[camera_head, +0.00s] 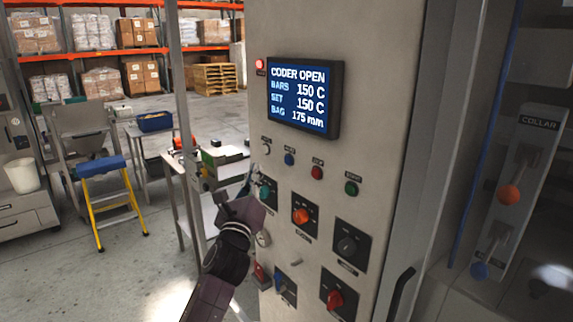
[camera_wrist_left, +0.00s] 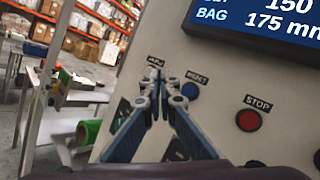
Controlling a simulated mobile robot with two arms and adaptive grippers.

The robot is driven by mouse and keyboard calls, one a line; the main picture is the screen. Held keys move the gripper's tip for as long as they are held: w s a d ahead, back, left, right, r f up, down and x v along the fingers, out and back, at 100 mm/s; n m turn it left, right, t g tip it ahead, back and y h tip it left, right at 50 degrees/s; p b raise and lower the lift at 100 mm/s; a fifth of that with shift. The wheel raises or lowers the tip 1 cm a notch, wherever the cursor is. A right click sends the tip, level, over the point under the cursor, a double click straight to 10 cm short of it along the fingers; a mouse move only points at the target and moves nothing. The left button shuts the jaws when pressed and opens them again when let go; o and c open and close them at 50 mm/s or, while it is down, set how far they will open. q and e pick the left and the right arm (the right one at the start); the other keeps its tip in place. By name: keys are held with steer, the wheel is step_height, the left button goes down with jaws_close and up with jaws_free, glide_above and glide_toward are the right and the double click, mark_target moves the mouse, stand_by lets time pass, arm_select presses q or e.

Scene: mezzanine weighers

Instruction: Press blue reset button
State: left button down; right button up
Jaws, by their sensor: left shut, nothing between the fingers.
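The blue reset button (camera_head: 289,159) is on the pale control panel, below the screen and left of the red stop button. It also shows in the left wrist view (camera_wrist_left: 190,91), under a small label and just right of the fingertips. My left gripper (camera_head: 252,178) is shut and empty, in front of the panel, left of and below the blue button in the head view. In the left wrist view its fingertips (camera_wrist_left: 161,82) point at the panel close beside the button. Whether they touch the panel, I cannot tell. My right gripper is in neither view.
The screen (camera_head: 304,97) reads "CODER OPEN". A red stop button (camera_head: 317,173), a green button (camera_head: 351,188) and several knobs surround the blue button. A side table (camera_head: 170,160) stands left of the panel. A yellow step stool (camera_head: 117,205) stands on the floor further left.

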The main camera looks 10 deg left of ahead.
mark_target(288, 160)
arm_select(q)
steer(key=w+d+b, duration=0.3)
steer(key=w+d, duration=0.1)
steer(key=w, duration=0.1)
steer(key=shift+w+d+b, duration=0.15)
steer(key=shift+w+b, duration=0.15)
steer(key=shift+b, duration=0.1)
stand_by(1.0)
steer(key=shift+w+d, duration=0.1)
steer(key=shift+w+d, duration=0.15)
steer(key=shift+w, duration=0.05)
